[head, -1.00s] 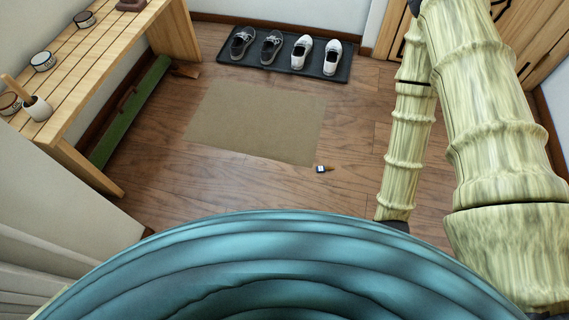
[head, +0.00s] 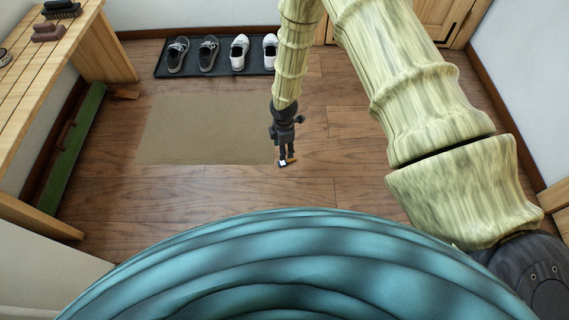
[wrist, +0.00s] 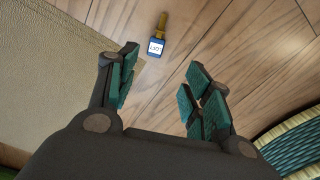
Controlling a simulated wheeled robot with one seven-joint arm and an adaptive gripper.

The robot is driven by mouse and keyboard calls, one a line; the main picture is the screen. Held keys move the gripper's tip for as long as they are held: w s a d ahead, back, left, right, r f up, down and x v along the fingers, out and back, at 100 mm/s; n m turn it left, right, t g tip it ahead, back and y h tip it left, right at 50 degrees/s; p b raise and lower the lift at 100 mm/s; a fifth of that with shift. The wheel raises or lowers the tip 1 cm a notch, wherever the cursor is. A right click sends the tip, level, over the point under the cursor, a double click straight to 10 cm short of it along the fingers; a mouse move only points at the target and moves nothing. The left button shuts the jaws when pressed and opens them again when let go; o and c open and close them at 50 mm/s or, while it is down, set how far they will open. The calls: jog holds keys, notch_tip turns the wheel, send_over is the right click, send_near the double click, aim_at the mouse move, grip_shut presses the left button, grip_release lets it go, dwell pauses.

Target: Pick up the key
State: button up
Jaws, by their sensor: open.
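The key (wrist: 157,38) lies on the wood floor close to the corner of the tan mat. It has a brass-coloured shaft and a blue tag end with a white label. In the head view the key (head: 283,162) shows small, just under my gripper's tips. My gripper (head: 286,152) points down over it beside the mat's right edge. In the wrist view my gripper (wrist: 157,88) is open with nothing between its teal-padded fingers. The key appears ahead of the fingertips there, a little left of the middle, apart from both fingers.
The tan mat (head: 205,130) lies left of the key. A dark tray (head: 220,69) with several shoes stands at the back. A wooden bench (head: 50,65) with brushes is at the left, with a green board (head: 72,150) beneath. Wood floor to the right is clear.

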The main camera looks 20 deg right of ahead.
jog(key=b, duration=0.3)
send_over(284, 162)
jog(key=f, duration=0.5)
jog(key=shift+s+a+f, duration=0.1)
jog(key=shift+s+f, duration=0.15)
jog(key=shift+w+f+b, duration=0.2)
jog(key=shift+f+b, duration=1.45)
jog(key=shift+f, duration=1)
jog(key=c, duration=1.1)
jog(key=shift+o, duration=0.2)
jog(key=shift+r, duration=0.1)
